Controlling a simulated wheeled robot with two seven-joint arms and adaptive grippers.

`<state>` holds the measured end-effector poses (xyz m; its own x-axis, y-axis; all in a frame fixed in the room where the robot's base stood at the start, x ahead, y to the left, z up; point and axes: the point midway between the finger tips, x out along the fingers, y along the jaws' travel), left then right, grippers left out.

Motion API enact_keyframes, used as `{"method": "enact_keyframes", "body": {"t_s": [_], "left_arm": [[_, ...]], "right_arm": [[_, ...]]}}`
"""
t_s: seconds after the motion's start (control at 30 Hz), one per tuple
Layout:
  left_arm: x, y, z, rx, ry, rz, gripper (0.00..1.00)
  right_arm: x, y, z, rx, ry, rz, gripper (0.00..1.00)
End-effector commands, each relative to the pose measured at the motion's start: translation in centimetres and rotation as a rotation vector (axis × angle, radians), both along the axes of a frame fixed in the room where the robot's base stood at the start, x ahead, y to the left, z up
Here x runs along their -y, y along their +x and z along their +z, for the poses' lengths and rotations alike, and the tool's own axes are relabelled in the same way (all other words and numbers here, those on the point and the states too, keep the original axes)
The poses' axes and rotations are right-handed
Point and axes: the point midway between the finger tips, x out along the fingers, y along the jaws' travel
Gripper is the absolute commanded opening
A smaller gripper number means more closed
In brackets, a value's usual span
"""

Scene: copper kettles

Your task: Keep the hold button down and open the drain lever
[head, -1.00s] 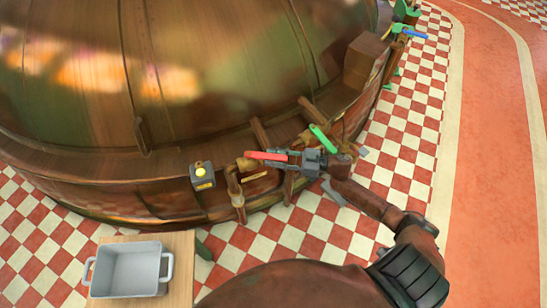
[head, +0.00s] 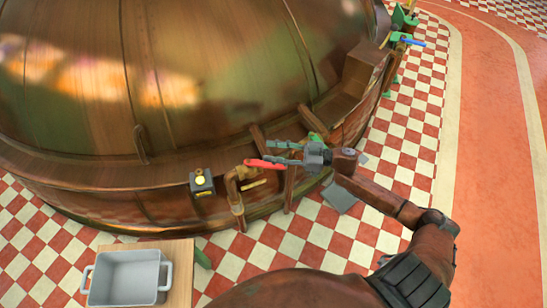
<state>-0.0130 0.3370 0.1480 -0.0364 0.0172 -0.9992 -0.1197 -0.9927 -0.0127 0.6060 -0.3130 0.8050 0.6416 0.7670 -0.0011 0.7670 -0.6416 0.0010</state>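The hold button is a yellow spot on a small dark box (head: 202,183) at the front of the copper kettle. Nothing touches it. A red lever (head: 262,163) lies roughly level on a copper pipe to the right of the box. My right gripper (head: 280,153) is at the red lever's right end with its fingers spread and pointing left. The lever's end shows near the lower finger; I cannot tell whether they touch. A green lever (head: 318,137), partly hidden, is just behind the gripper. My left gripper is not in view.
The large copper kettle (head: 190,90) fills the upper left. A grey tub (head: 125,278) stands on a wooden surface (head: 180,270) at lower left. A blue lever (head: 412,41) is at far upper right. The checkered floor in front is mostly clear.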

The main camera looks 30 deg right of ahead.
Motion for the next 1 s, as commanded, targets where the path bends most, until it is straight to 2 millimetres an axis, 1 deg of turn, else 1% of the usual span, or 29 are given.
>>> {"method": "enact_keyframes", "body": {"t_s": [0.13,0.37,0.47,0.57,0.67,0.87,0.9,1.0], "left_arm": [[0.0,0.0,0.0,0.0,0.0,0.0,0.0],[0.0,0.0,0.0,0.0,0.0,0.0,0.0],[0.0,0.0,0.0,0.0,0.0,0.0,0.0],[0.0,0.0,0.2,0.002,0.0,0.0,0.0],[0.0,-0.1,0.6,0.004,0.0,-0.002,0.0],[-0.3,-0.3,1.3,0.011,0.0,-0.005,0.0],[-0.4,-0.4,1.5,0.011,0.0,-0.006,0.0],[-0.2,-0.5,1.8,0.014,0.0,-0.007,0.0]], "right_arm": [[0.0,0.0,0.7,-0.002,0.001,-0.001,0.38],[0.0,0.0,0.7,-0.002,0.001,-0.001,0.37],[0.0,-0.2,0.6,0.012,-0.009,-0.003,0.3],[0.1,-1.0,-0.1,0.077,-0.056,-0.012,0.23],[0.3,-2.6,-1.1,0.211,-0.159,-0.034,0.16],[1.3,-7.0,-3.9,0.555,-0.471,-0.102,0.03],[1.5,-8.0,-4.5,0.62,-0.539,-0.116,0.0],[2.2,-10.4,-5.9,0.774,-0.716,-0.149,0.0]]}}
